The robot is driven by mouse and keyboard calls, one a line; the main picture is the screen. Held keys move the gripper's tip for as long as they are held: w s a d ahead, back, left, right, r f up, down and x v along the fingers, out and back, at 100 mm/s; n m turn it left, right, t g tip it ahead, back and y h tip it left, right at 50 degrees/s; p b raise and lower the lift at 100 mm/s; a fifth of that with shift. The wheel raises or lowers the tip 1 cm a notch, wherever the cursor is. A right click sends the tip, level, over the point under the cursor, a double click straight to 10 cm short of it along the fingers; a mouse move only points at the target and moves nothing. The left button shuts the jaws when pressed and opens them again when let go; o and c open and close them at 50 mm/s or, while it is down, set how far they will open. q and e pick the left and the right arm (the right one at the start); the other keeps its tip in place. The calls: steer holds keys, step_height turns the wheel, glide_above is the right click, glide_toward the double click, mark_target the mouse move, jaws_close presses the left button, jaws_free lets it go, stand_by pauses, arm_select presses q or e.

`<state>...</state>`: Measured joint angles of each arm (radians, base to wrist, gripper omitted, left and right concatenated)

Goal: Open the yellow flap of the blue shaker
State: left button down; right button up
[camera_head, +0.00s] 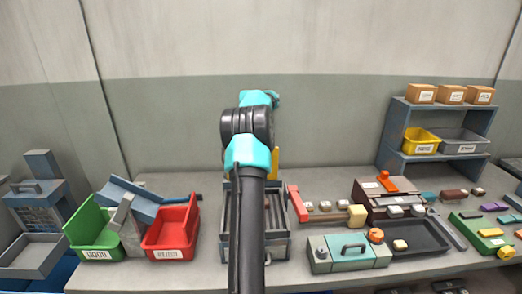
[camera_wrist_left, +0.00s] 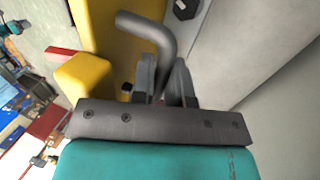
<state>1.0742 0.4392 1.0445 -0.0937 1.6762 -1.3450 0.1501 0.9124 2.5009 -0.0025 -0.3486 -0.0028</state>
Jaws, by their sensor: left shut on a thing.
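The blue-grey shaker (camera_head: 283,247) stands on the bench in the middle of the head view, largely hidden behind my left arm. A strip of the yellow flap (camera_head: 275,162) shows beside the arm, above the shaker. In the left wrist view the yellow flap (camera_wrist_left: 112,28) is a broad panel beyond the fingers. A bent grey handle (camera_wrist_left: 155,38) stands in front of it. My left gripper (camera_wrist_left: 165,80) is shut on the handle's lower end. Its fingertips are hidden in the head view. My right gripper is not in view.
Left of the shaker are a green bin (camera_head: 92,238) and a red bin (camera_head: 172,236). Right of it lie a red bar (camera_head: 297,204), a grey-green box with a handle (camera_head: 348,254) and a dark tray (camera_head: 418,238). A shelf (camera_head: 390,135) stands at the back right.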

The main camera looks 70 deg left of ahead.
arm_select(q)
steer(key=shift+w+a+f, duration=0.3)
steer(key=shift+a+f, duration=0.25)
steer(key=shift+a, duration=0.25)
steer(key=c, duration=1.1)
jaws_free()
steer(key=shift+f, duration=0.1)
